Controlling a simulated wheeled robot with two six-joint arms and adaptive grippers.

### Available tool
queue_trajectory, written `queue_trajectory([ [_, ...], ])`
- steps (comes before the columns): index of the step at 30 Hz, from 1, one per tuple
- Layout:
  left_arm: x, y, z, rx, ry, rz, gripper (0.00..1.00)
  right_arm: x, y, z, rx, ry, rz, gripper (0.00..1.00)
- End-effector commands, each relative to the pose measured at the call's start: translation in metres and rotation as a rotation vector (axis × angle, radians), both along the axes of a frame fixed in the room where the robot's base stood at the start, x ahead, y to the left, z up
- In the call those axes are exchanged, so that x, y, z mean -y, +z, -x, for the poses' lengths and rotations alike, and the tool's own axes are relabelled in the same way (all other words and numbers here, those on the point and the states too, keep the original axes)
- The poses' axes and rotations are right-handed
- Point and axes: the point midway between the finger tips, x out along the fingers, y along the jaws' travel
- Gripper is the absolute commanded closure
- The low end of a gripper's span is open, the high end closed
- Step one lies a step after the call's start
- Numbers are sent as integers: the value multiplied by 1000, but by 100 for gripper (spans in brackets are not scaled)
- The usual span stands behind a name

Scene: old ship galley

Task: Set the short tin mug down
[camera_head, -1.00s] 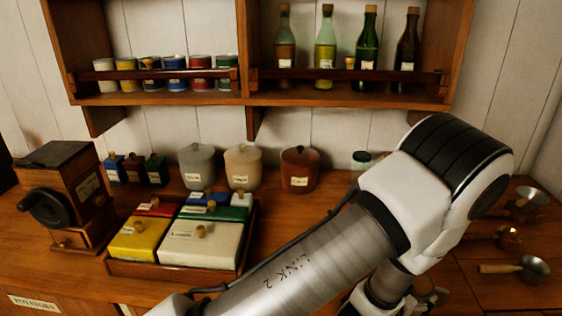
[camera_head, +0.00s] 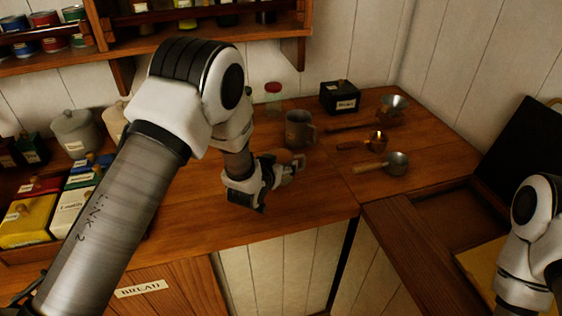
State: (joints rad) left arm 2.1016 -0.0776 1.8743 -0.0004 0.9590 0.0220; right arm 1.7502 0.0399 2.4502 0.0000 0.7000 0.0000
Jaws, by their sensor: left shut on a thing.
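My left gripper (camera_head: 280,172) is low over the wooden counter, left of its middle seam, and is shut on the short tin mug. Little of that mug can be made out; the fingers and wrist hide most of it, and I cannot tell whether it touches the counter. A larger grey metal mug (camera_head: 298,127) stands upright just behind the gripper, its handle to the right. My right arm shows at the right edge; its gripper is out of view.
A black box (camera_head: 340,97) and a red-lidded jar (camera_head: 273,93) stand behind. Counter (camera_head: 318,190) is clear in front and to the right of the gripper.

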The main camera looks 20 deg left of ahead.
Motion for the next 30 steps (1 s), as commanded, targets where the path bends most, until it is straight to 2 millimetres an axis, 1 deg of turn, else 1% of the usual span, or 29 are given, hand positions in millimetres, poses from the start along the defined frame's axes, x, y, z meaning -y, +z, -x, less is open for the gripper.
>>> queue_trajectory([
  [1,1,2,-8,2,0,0,84,0,5,0,0,0,0,48],
  [5,4,-1,-22,0,0,1,84,0,10,0,0,0,0,48],
  [9,3,-28,-20,-3,2,1,84,0,24,0,0,0,0,48],
  [11,3,-34,-20,-1,2,1,84,0,25,0,0,0,0,48],
  [21,3,-42,-20,1,1,1,84,0,17,0,0,0,0,48],
  [22,3,-41,-20,-1,1,0,14,0,19,0,0,0,0,48],
  [23,3,-41,-20,-1,1,0,3,0,19,0,0,0,0,48],
  [24,3,-41,-20,-1,1,0,0,0,19,0,0,0,0,48],
  [30,3,-40,-20,-1,1,0,0,0,20,0,0,0,0,48],
])
